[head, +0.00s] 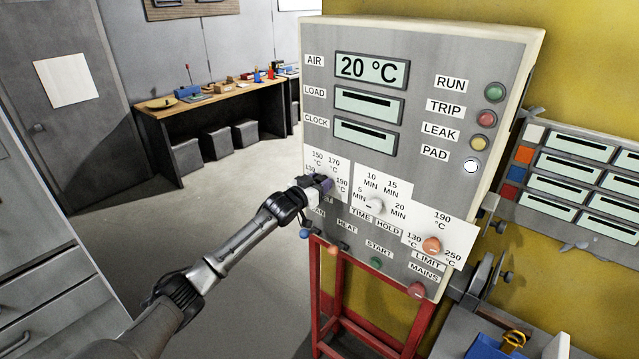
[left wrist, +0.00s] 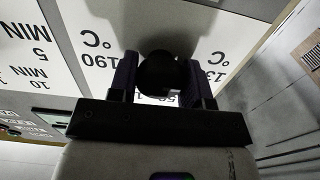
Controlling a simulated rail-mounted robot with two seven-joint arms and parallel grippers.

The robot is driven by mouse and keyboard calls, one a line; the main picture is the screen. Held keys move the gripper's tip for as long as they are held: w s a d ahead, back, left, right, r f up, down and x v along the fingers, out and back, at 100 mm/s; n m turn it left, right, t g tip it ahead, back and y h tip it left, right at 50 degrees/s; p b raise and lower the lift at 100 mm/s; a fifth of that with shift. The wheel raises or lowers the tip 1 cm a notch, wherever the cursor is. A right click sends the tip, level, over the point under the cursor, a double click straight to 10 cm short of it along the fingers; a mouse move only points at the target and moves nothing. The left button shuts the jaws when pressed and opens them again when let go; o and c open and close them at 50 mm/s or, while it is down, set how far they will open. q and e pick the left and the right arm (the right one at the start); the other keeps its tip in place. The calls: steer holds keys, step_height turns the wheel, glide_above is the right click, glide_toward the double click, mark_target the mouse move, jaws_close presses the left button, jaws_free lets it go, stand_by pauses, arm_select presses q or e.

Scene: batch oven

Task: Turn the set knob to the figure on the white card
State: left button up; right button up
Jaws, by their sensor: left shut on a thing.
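The oven's control panel (head: 425,60) stands in front of me with the set dial plate (head: 342,168) at its lower left, marked 150, 170 and 190 °C. My left gripper (head: 320,184) is at this dial and hides the knob in the head view. In the left wrist view the dark round set knob (left wrist: 160,72) sits between the two fingers, and the gripper is shut on it. The knob's pointer is hidden, so its setting cannot be told. A white sheet (head: 62,80) hangs on the grey door; no figure is readable on it. My right gripper is not in view.
The time hold knob (head: 374,205) and orange limit knob (head: 432,245) are to the right of the set dial. Coloured buttons, including green start (head: 376,263), lie below. The air display (head: 372,70) reads 20 °C. A red frame (head: 328,300) stands under the panel.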

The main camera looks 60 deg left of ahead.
arm_select(q)
steer(key=c, duration=0.3)
steer(key=m, duration=0.2)
steer(key=shift+m, duration=0.4)
steer(key=m+p, duration=0.1)
steer(key=m, duration=0.2)
steer(key=shift+m, duration=0.3)
steer(key=m, duration=0.5)
steer(key=shift+m, duration=0.3)
